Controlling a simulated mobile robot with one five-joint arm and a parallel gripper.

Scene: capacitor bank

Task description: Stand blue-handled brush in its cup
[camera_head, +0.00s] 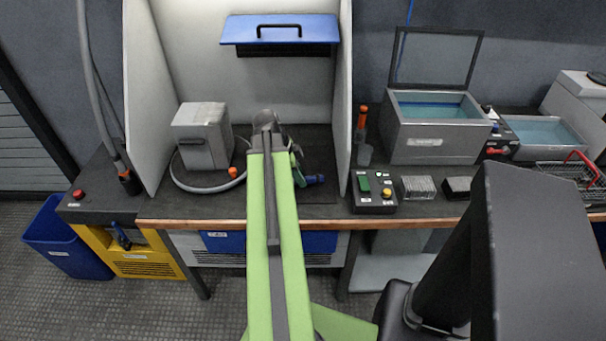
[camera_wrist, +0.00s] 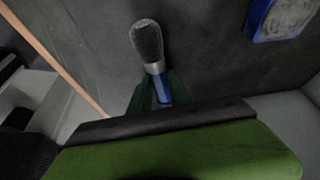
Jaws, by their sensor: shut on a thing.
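My gripper (camera_wrist: 160,92) is shut on the blue-handled brush (camera_wrist: 150,45). The wrist view shows the brush's grey bristles and metal collar beyond the jaws, with the blue handle between them. In the head view my gripper (camera_head: 296,166) is over the bench inside the booth, and my arm hides much of it. A small grey cup (camera_head: 365,154) stands on the bench right of the booth's right wall, apart from my gripper. It looks empty, but it is small in view.
An orange-handled tool (camera_head: 361,118) stands behind the cup. A control box (camera_head: 374,190) with buttons sits in front. The booth's right wall (camera_head: 343,100) stands between my gripper and the cup. A grey box (camera_head: 203,137) with a hose is on the left.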

